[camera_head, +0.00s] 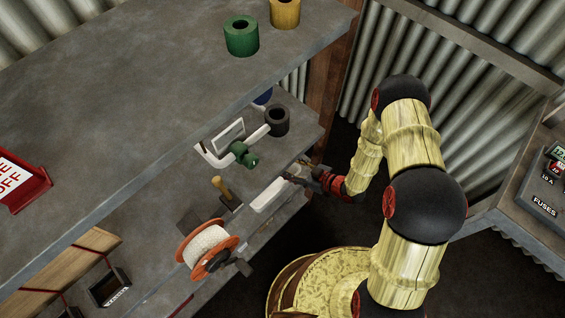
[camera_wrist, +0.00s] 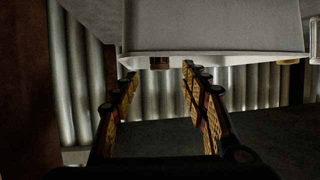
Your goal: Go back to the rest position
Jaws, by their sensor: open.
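My gripper (camera_head: 300,174) is at the front edge of the lower shelf (camera_head: 205,190) in the head view. Beside its fingertips is a white box-like piece (camera_head: 269,194) at the shelf's edge. In the wrist view my gripper (camera_wrist: 160,72) has its two fingers well apart, with nothing visible between them. A large pale block (camera_wrist: 215,25) fills the top of that view, just beyond and above the fingertips. I cannot tell whether the fingertips touch it. My arm reaches in from the right in the head view.
The upper shelf (camera_head: 150,75) bears a green cylinder (camera_head: 242,37) and a yellow one (camera_head: 285,12). An orange spool (camera_head: 207,248), a hammer (camera_head: 226,194), a green valve (camera_head: 243,155) and a dark cylinder (camera_head: 277,121) crowd the lower shelf. A bench (camera_head: 500,209) with a fuse box (camera_head: 545,190) stands right.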

